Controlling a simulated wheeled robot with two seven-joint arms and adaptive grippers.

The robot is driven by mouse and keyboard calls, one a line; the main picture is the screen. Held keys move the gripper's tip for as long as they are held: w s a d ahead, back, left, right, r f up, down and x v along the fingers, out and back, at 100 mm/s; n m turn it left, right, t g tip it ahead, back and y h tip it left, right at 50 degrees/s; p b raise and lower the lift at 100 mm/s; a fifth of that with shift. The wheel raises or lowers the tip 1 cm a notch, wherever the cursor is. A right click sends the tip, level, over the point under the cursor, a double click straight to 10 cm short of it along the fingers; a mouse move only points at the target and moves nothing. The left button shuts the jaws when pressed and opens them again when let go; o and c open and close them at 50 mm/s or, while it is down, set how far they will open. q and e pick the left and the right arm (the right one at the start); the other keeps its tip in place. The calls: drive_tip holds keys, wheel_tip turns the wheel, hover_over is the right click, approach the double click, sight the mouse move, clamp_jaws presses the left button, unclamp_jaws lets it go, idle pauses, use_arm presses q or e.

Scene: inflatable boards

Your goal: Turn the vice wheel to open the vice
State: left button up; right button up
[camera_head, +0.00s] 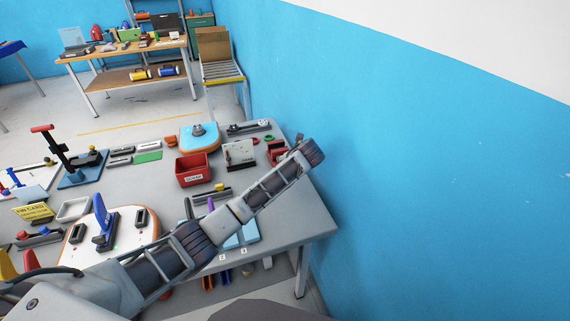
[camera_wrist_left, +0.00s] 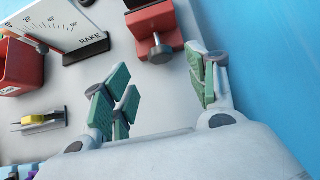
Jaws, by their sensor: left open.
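The red vice (camera_wrist_left: 168,28) is at the top of the left wrist view, with a dark round screw end or wheel (camera_wrist_left: 161,53) facing my gripper. My left gripper (camera_wrist_left: 160,92) is open, with green-padded fingers spread apart and nothing between them. The vice's wheel end lies ahead of the gap, apart from the fingertips. In the head view the red vice (camera_head: 277,150) is at the right edge of the table, partly hidden by my left arm, which reaches over the table. The fingers are hidden there. My right gripper is not in view.
A rake gauge plate (camera_wrist_left: 72,25) and a red scrap bin (camera_head: 193,169) stand left of the vice. A small yellow-topped part (camera_wrist_left: 38,119) lies nearer. The blue wall (camera_head: 420,150) is close on the right of the grey table (camera_head: 300,222).

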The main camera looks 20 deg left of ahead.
use_arm(q)
drive_tip(key=shift+x, duration=4.25)
drive_tip(key=shift+c, duration=0.2)
drive_tip(key=c, duration=1)
drive_tip(key=shift+s+a+n+t+h+p, duration=0.2)
drive_tip(key=shift+n+t+h+p, duration=0.3)
drive_tip(key=shift+p, duration=0.9)
drive_tip(key=shift+a+t+h+p, duration=0.1)
drive_tip(key=shift+t+h+p, duration=0.2)
drive_tip(key=shift+h+p, duration=0.25)
drive_tip(key=shift+n+t+h+p, duration=0.25)
drive_tip(key=shift+n+t+p, duration=0.05)
drive_tip(key=shift+n, duration=0.1)
